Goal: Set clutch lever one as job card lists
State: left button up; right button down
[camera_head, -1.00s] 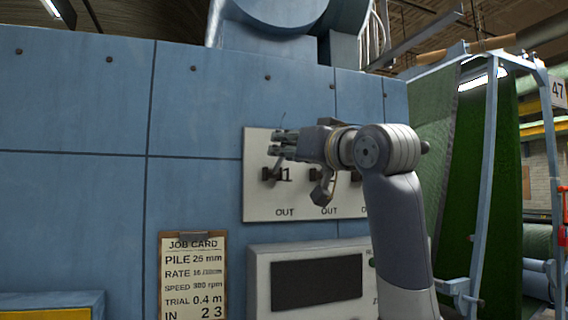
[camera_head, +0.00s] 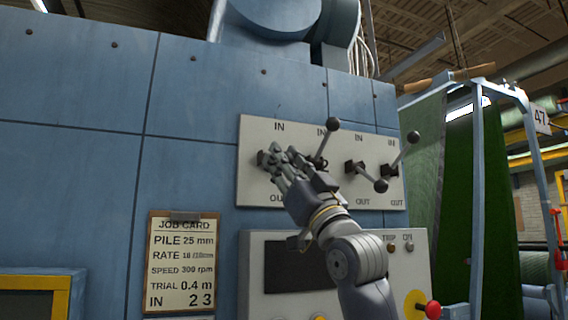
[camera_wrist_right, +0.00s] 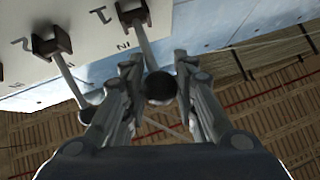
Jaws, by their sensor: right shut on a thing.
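A white lever panel (camera_head: 300,187) on the blue machine wall carries several clutch levers with IN above and OUT below. My right gripper (camera_head: 277,157) covers the leftmost, lever one. In the right wrist view, lever one (camera_wrist_right: 146,42) runs from the mount beside the 1 and its dark knob (camera_wrist_right: 160,87) lies between my fingers. My right gripper is shut on it. In the head view the lever's own tilt is hidden behind my fingers. The job card (camera_head: 182,262) lists IN 2 3. My left gripper is not in view.
Lever two (camera_head: 325,143), close right of my fingers, tilts up toward IN. Lever three (camera_head: 369,178) tilts down toward OUT, and lever four (camera_head: 402,153) tilts up. A control box (camera_head: 393,270) with a display and a red knob (camera_head: 433,310) is below.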

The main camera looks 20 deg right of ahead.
jog(key=shift+w+f+b, duration=0.15)
jog(key=shift+w+f, duration=0.15)
jog(key=shift+f, duration=0.35)
jog(key=shift+w+f+b, duration=0.15)
jog(key=shift+w+f, duration=0.1)
jog(key=shift+f, duration=0.4)
jog(key=shift+w+f+b, duration=0.15)
jog(key=shift+w+f, duration=0.15)
jog(key=shift+f, duration=0.35)
jog(key=c, duration=1.3)
grip_release()
jog(key=v, duration=1.1)
jog(key=shift+s+d+f, duration=0.15)
jog(key=shift+f, duration=0.2)
